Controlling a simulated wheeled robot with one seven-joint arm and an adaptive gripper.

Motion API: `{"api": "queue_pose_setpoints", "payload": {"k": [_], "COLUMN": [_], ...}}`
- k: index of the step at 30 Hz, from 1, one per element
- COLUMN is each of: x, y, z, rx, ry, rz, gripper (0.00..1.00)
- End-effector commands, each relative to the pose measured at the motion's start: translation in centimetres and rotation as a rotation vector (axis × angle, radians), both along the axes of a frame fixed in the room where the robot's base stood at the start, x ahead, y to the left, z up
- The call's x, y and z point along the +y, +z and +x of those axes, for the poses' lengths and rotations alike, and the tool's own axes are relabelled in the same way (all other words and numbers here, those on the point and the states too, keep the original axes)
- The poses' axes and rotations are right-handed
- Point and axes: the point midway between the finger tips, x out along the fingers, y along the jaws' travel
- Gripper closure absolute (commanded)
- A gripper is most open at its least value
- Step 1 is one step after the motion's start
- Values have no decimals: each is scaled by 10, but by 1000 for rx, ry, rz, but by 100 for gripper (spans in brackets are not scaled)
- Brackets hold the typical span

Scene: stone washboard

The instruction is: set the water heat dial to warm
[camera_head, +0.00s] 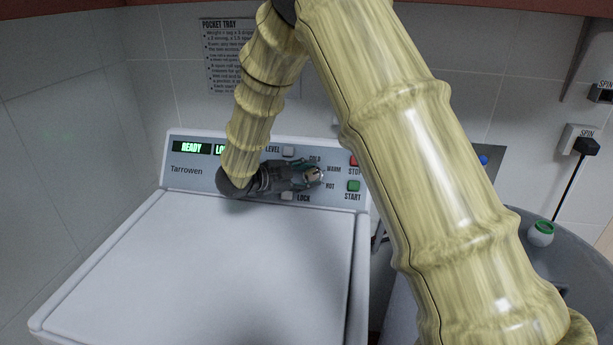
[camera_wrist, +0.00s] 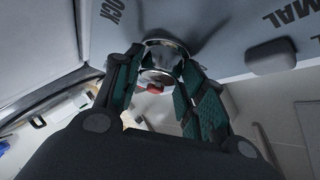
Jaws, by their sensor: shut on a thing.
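The water heat dial (camera_head: 314,174) is a small silver knob on the control panel of the white washer. The labels COLD, WARM and HOT stand around its right side. My gripper (camera_head: 307,176) reaches it from the left, with its fingers closed around it. In the wrist view the shiny metal dial (camera_wrist: 160,76) sits between the two green-padded fingers of my gripper (camera_wrist: 164,66). A red spot shows on the dial's metal. The fingers partly cover the dial, and I cannot tell which label it points to.
A red STOP button (camera_head: 354,160) and a green START button (camera_head: 353,186) lie just right of the dial. Grey buttons stand by LEVEL (camera_head: 288,151) and LOCK (camera_head: 287,196). The washer's white lid (camera_head: 200,260) is clear. A grey tub (camera_head: 590,285) stands at right.

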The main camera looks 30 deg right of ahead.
Motion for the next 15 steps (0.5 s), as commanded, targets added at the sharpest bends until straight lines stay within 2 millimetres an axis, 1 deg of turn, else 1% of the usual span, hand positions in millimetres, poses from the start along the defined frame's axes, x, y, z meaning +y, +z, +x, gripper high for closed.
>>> {"api": "queue_pose_setpoints", "payload": {"k": [4,5,6,8,9,15], "x": [1,1,1,1,0,0], "y": [-1,-1,-1,-1,-1,-1], "z": [0,0,0,0,0,0], "rx": [2,2,2,2,2,1], "ry": [1,1,1,1,1,2], "rz": [0,0,0,0,0,0], "gripper": [83,58,50,40,38,38]}}
